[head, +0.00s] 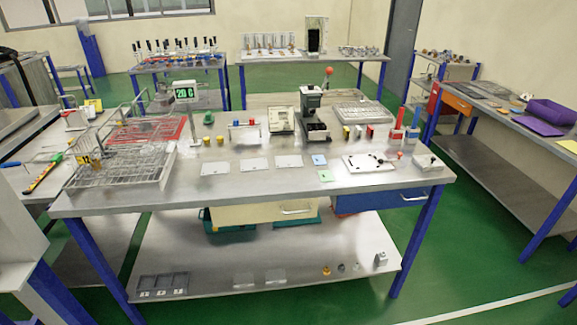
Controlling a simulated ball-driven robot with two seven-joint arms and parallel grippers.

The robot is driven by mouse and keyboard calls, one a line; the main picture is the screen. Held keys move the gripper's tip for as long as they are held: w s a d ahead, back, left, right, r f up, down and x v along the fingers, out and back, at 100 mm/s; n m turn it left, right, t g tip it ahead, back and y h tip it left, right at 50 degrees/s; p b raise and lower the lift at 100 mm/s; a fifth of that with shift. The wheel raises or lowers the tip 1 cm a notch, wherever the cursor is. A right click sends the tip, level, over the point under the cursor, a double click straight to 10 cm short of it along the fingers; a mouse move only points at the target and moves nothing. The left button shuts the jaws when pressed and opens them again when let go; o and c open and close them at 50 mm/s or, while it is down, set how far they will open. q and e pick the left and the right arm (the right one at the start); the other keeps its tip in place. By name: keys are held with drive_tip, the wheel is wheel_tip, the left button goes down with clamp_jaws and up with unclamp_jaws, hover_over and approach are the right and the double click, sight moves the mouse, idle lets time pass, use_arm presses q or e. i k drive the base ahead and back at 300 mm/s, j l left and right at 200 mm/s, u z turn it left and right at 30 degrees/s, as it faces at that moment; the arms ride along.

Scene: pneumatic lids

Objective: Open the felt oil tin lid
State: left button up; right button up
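I cannot tell for sure which thing is the felt oil tin or its lid; the small items on the near workbench (265,194) are too small to read. Neither of my grippers shows in the head view.
Wire baskets (120,165) fill the bench's left end, beside a green-lit display (184,93). A black and grey press (312,110) stands at the back. White plates (215,168) lie along the front. The bench's front strip is clear. Another bench (500,115) stands at right.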

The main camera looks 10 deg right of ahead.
sight(428, 160)
drive_tip(key=z, duration=0.35)
drive_tip(key=i+l+z, duration=0.15)
drive_tip(key=z, duration=0.2)
drive_tip(key=i+l+z, duration=0.2)
drive_tip(key=z, duration=0.15)
drive_tip(key=i+l+z, duration=0.2)
drive_tip(key=z, duration=0.15)
